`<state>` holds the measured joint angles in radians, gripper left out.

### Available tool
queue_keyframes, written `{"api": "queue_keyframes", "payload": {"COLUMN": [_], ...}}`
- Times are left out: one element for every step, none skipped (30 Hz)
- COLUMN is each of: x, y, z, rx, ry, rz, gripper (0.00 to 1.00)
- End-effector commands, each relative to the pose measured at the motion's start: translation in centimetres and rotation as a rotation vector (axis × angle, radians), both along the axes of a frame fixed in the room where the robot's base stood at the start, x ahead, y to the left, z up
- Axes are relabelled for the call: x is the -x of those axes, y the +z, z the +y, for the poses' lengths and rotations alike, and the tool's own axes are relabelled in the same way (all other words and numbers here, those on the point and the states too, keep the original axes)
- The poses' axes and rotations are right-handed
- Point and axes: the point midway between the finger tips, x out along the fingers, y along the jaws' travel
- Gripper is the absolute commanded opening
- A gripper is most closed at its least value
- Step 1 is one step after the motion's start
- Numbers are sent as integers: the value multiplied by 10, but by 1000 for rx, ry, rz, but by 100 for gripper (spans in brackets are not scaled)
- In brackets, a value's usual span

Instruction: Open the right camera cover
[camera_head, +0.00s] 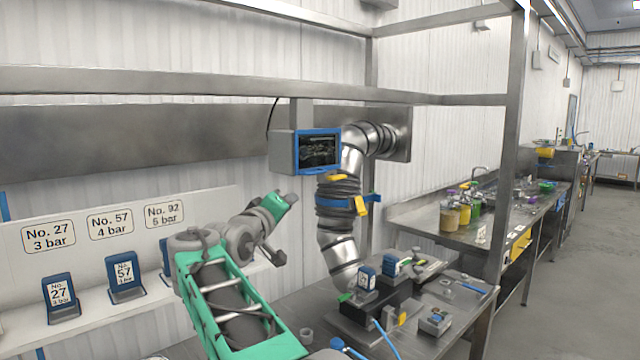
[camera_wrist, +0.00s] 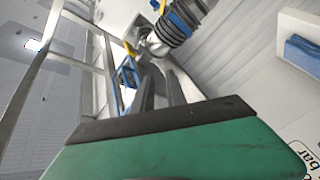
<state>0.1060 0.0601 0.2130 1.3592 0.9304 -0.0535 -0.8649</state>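My gripper (camera_wrist: 159,78) shows in the wrist view as two dark fingers with a light gap between them and nothing held. In the head view my green and grey arm reaches up from the bottom, left of centre, ending in free air in front of the wall, apart from the bench devices. I cannot tell for sure which part is the right camera cover.
A blue-framed screen (camera_head: 319,151) hangs left of a jointed metal duct (camera_head: 338,245) with yellow levers. A shelf (camera_head: 95,322) at left holds labelled blue blocks. A grey device with a blue hose (camera_head: 388,340) sits on the bench. A second bench with jars stands at right.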

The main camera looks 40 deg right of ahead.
Motion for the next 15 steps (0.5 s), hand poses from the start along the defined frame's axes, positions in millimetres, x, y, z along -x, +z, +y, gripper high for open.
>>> {"api": "queue_keyframes", "payload": {"x": [3,7,11,14,16,17,17,16,14,12,10,7,5,3,1], "y": [12,22,32,37,40,44,46,48,51,52,53,56,57,58,59], "z": [-15,-20,-26,-29,-31,-34,-37,-41,-46,-52,-57,-64,-70,-75,-83], "rx": [87,130,173,196,211,223,227,229,229,228,226,226,225,226,225], "ry": [-69,-105,-142,-163,-177,-189,-193,-195,-195,-195,-194,-194,-194,-193,-193], "rz": [-1,0,4,7,9,10,11,11,11,10,11,10,12,10,10], "gripper": [17,17,17,17,17,17,17,17,17,17,17,17,17,17,17]}}
